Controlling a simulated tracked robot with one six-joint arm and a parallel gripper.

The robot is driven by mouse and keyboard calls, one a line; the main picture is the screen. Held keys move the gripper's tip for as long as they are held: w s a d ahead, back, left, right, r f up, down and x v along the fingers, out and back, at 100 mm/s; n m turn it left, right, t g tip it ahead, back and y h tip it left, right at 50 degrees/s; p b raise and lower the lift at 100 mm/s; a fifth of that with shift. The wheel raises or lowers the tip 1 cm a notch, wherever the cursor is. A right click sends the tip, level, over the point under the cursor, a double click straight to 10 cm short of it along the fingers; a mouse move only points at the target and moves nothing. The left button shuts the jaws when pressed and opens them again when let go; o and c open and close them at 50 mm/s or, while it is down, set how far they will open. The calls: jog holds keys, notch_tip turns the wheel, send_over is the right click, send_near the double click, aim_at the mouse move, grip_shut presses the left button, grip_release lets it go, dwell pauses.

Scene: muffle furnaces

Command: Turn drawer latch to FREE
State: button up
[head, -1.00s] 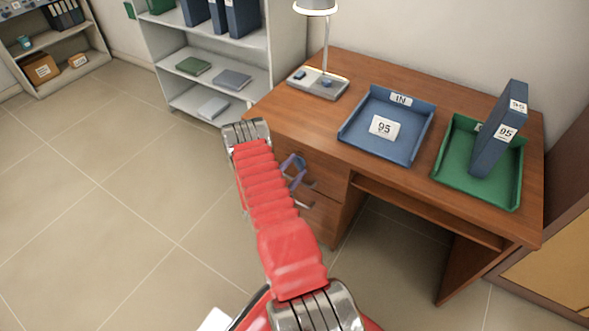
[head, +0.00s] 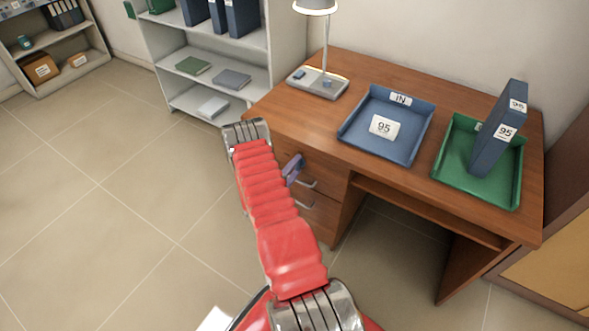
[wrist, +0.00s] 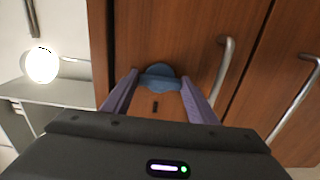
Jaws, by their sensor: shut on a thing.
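The drawer latch (wrist: 160,71) is a blue-grey round knob with a crosswise bar on the wooden drawer front (wrist: 193,30). It shows in the wrist view between my gripper's purple fingers (wrist: 160,82), which are shut on the bar. A small dark mark (wrist: 155,106) is on the wood just below the latch. In the head view my gripper (head: 293,168) is at the upper drawer front, left of its handle. The latch is hidden there, and no FREE label can be read.
Metal handles of the upper drawer (head: 305,183) and lower drawer (head: 303,204) stick out close to my gripper. The desk (head: 330,80) carries a lamp (head: 322,84), a blue tray (head: 350,138) and a green tray (head: 455,188) with a blue binder. Open floor lies left.

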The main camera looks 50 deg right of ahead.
jog(key=shift+s+f, duration=0.2)
jog(key=shift+s, duration=0.05)
jog(key=o, duration=0.7)
jog(key=shift+c, duration=0.2)
jog(key=o, duration=0.4)
jog(key=shift+w+r, duration=0.1)
jog(key=a, duration=0.9)
jog(key=s+a, duration=0.1)
jog(key=a, duration=0.3)
jog(key=shift+s+a, duration=0.1)
jog(key=shift+a, duration=0.25)
